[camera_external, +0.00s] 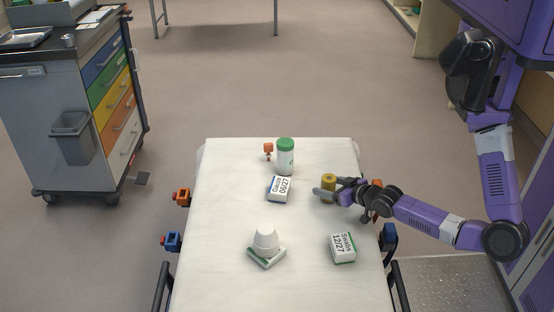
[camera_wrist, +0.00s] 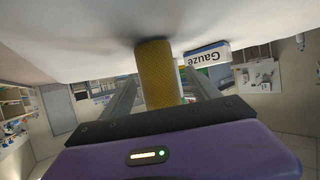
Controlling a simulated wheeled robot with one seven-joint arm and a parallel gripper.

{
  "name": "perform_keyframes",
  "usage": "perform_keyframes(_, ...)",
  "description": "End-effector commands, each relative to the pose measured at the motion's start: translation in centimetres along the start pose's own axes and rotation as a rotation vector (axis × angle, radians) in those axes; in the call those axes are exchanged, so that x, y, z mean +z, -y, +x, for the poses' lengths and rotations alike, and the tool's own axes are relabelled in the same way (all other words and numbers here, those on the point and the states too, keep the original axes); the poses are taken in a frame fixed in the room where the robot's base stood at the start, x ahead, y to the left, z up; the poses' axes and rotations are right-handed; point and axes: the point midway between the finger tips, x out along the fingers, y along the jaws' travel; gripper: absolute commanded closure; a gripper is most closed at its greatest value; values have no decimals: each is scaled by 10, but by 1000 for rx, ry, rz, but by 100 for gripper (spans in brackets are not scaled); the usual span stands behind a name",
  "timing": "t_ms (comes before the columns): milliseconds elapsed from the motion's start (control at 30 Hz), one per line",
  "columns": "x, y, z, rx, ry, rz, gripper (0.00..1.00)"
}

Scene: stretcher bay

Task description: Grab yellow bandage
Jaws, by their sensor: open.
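The yellow bandage (camera_external: 329,181) is a small upright roll on the white stretcher top (camera_external: 215,235), right of its middle. My gripper (camera_external: 333,193) reaches in from the right, low over the sheet, with its fingers at the bandage. In the wrist view the bandage (camera_wrist: 157,72) stands between my two open fingers (camera_wrist: 160,98), with a visible gap on each side. The wrist picture is upside down, with the sheet at the top. The lower part of the bandage is partly hidden by my gripper in the external view.
A gauze box (camera_external: 279,188) lies left of the bandage and shows in the wrist view (camera_wrist: 207,56). A green-capped bottle (camera_external: 286,162) stands behind. A swabs box (camera_external: 343,249) and a white cup-shaped item on a box (camera_external: 266,241) are nearer. A drawer cart (camera_external: 75,100) stands left.

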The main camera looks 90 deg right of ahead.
Motion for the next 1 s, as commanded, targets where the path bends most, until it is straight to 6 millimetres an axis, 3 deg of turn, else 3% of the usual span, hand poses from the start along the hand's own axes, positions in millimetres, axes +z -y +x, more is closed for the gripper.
perform_keyframes(200,0,0,29,1,-2,1,30)
perform_keyframes(533,0,0,34,1,-1,1,30)
perform_keyframes(867,0,0,34,0,-1,1,94)
perform_keyframes(1000,0,0,34,0,-2,1,97)
